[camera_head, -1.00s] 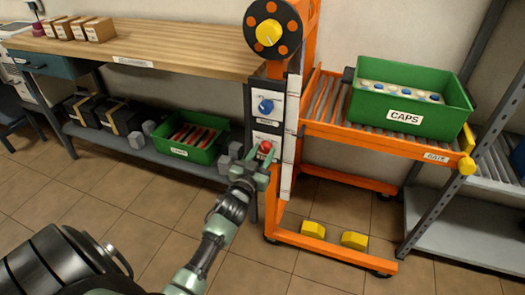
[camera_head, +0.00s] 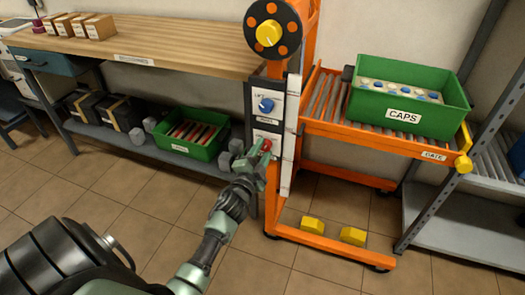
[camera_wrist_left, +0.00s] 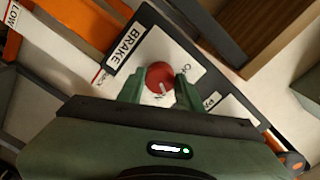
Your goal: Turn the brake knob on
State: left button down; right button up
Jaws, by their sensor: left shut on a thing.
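The red brake knob (camera_head: 266,145) sits low on the control panel of the orange lift, below a blue knob (camera_head: 266,105). In the left wrist view the red knob (camera_wrist_left: 160,76) is a round cap with a pale pointer line, beside a label reading BRAKE (camera_wrist_left: 126,45). My left gripper (camera_head: 259,156) is at the knob, and its green fingers (camera_wrist_left: 158,90) stand on either side of the knob, shut on it. Part of the dial lettering is hidden by the fingers. My right gripper is in neither view.
The orange lift carries a roller shelf with a green CAPS bin (camera_head: 405,116) and a yellow-knobbed gate (camera_head: 434,156). A wooden bench (camera_head: 150,45) stands left, with a green bin (camera_head: 190,150) on its lower shelf. Two yellow blocks (camera_head: 313,226) lie at the lift's base.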

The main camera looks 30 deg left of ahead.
pick_arm(q)
jog(key=m, duration=0.3)
jog(key=shift+f, duration=0.1)
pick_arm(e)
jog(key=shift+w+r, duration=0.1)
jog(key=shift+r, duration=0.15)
pick_arm(q)
jog(key=shift+m, duration=0.4)
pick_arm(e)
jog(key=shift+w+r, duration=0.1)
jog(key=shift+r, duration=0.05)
pick_arm(q)
jog(key=c, duration=0.9)
grip_release()
jog(key=shift+c, duration=0.2)
